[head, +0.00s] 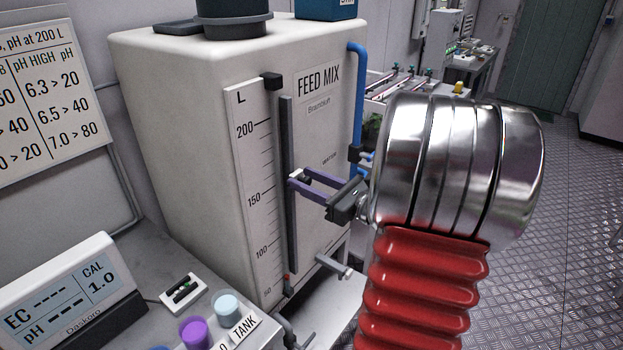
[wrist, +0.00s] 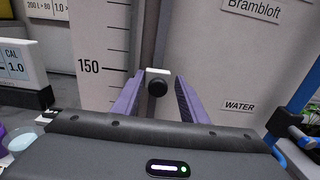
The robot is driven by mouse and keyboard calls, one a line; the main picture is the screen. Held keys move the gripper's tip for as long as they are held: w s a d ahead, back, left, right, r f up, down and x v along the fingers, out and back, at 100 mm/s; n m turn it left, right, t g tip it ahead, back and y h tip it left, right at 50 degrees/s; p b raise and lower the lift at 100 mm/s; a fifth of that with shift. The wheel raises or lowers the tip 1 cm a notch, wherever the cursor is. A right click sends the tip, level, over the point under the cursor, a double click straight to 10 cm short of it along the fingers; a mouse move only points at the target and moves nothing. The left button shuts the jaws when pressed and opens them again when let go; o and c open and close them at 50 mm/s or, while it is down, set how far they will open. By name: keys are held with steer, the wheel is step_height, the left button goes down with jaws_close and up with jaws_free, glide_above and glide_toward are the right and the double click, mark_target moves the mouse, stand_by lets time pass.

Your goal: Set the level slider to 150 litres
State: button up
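The level slider is a small black knob with a white piece (head: 301,177) on a dark vertical rail (head: 288,230) at the right of the litre scale (head: 262,210) on the FEED MIX tank. In the wrist view the knob (wrist: 157,88) has its white top edge about level with the 150 mark. My gripper (head: 299,178) has its two purple fingers on either side of the knob. In the wrist view the fingers (wrist: 160,80) are apart, with a visible gap on each side of the knob. Any contact deeper at the fingertips cannot be told.
The white tank (head: 180,120) fills the centre left. A blue pipe (head: 359,100) runs down its right side. A tap (head: 333,266) sticks out low on the tank. An EC/pH meter (head: 75,290) and coloured caps (head: 194,332) stand at front left. Open floor (head: 570,200) lies right.

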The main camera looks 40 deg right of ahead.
steer(key=s+d, duration=0.2)
steer(key=s, duration=1.1)
steer(key=shift+s+d, duration=0.15)
steer(key=shift+s, duration=0.15)
stand_by(0.7)
